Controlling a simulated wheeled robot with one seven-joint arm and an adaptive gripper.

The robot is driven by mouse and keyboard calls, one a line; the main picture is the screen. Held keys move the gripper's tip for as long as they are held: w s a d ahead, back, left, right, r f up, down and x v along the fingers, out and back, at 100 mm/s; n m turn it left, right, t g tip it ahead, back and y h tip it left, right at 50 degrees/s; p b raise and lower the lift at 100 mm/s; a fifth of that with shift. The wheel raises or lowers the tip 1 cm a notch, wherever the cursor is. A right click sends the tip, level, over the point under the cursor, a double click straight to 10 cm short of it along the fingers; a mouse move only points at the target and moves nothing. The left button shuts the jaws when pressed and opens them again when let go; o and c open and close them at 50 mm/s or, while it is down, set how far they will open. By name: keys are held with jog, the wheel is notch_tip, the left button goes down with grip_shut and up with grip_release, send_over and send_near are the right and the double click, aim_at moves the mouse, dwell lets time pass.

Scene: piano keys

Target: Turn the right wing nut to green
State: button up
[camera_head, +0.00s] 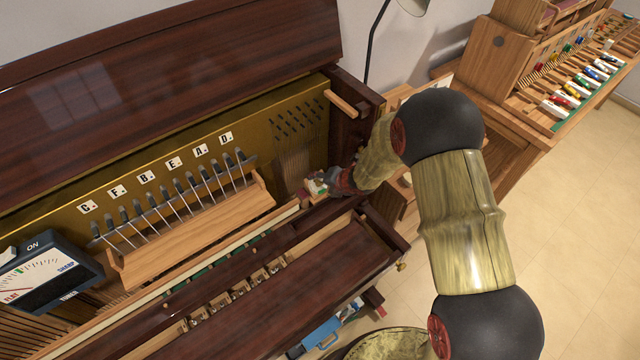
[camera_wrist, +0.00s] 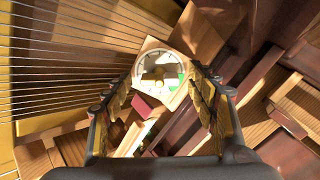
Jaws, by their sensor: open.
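In the wrist view, a round pale dial (camera_wrist: 172,62) on a wooden block faces me, with a yellowish wing nut (camera_wrist: 153,79) across its lower middle. A green patch shows at the dial's right edge. My gripper (camera_wrist: 163,84) is open, with one finger left of the dial and one to the right. The wing nut lies between the fingers in the picture; I see no contact. In the head view, my gripper (camera_head: 322,185) is small and partly hidden by my arm at the right end of the piano, and I cannot make out the wing nut there.
Piano strings (camera_wrist: 65,50) run along the left in the wrist view. In the head view, a wooden rack of tuning levers (camera_head: 195,235) and a tuner meter (camera_head: 45,280) stand to the left. Dark wooden piano parts (camera_head: 355,150) crowd around my gripper.

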dwell(0.4)
jog(key=p+v, duration=0.5)
jog(key=v, duration=0.6)
jog(key=shift+p, duration=0.35)
dwell(0.8)
jog(key=shift+c, duration=0.3)
